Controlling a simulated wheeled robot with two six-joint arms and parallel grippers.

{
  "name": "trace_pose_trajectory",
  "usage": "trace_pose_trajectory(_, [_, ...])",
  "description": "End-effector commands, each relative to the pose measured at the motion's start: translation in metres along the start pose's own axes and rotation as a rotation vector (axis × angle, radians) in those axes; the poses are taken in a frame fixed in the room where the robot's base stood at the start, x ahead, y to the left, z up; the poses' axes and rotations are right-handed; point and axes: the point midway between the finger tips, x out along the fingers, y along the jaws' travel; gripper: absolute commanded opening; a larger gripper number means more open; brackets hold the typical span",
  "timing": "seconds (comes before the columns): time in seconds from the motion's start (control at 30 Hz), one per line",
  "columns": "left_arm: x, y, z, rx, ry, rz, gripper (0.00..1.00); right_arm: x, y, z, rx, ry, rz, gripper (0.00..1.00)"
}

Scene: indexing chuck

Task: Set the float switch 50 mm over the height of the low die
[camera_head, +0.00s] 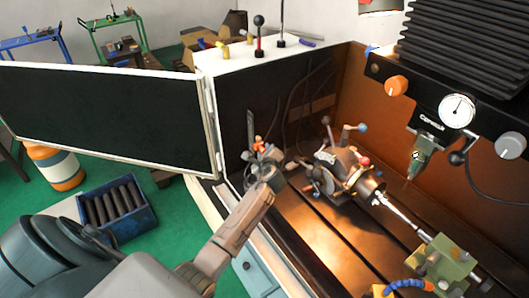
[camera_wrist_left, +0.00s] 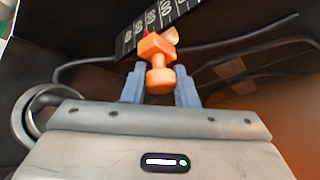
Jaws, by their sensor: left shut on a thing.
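The float switch (camera_head: 259,145) is a small orange piece with a knob, at the inner left wall of the machine. In the left wrist view the float switch (camera_wrist_left: 157,62) sits in front of a dark scale (camera_wrist_left: 150,28) with pale marks. The scale (camera_head: 250,124) also shows as a narrow strip in the head view. My left gripper (camera_head: 266,158) reaches in over the machine's front edge. In the left wrist view my left gripper (camera_wrist_left: 157,86) has its blue fingers shut on the float switch's orange body. I cannot make out the low die or read the scale. My right gripper is out of view.
The indexing chuck (camera_head: 342,168) with several levers stands on the slotted bed, right of my left gripper. A shaft (camera_head: 402,212) runs to a green tailstock (camera_head: 444,262). The spindle head (camera_head: 440,95) hangs at upper right. The open door (camera_head: 100,112) stands left of my forearm.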

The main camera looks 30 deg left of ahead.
Motion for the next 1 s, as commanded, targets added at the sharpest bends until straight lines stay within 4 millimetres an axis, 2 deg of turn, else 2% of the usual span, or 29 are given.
trace_pose_trajectory(0.17, [0.000,0.000,0.000,0.000,-0.002,-0.002,0.00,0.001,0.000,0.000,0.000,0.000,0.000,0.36])
trace_pose_trajectory(0.2, [0.000,0.000,0.000,0.000,-0.002,-0.002,0.32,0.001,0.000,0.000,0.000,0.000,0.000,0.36])
trace_pose_trajectory(0.27, [0.000,0.000,0.000,0.000,-0.001,-0.002,0.44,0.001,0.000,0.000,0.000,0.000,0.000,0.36])
trace_pose_trajectory(0.3, [0.000,0.000,0.000,0.000,-0.001,-0.002,0.46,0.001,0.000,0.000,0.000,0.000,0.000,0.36])
trace_pose_trajectory(0.67, [-0.005,0.001,-0.002,0.000,0.000,-0.001,0.46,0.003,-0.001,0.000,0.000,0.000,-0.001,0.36])
trace_pose_trajectory(0.77, [-0.017,0.002,-0.003,-0.002,0.001,-0.001,0.46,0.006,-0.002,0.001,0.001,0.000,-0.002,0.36])
trace_pose_trajectory(1.0, [-0.063,0.003,-0.004,-0.004,0.002,-0.001,0.46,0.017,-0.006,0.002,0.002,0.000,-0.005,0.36])
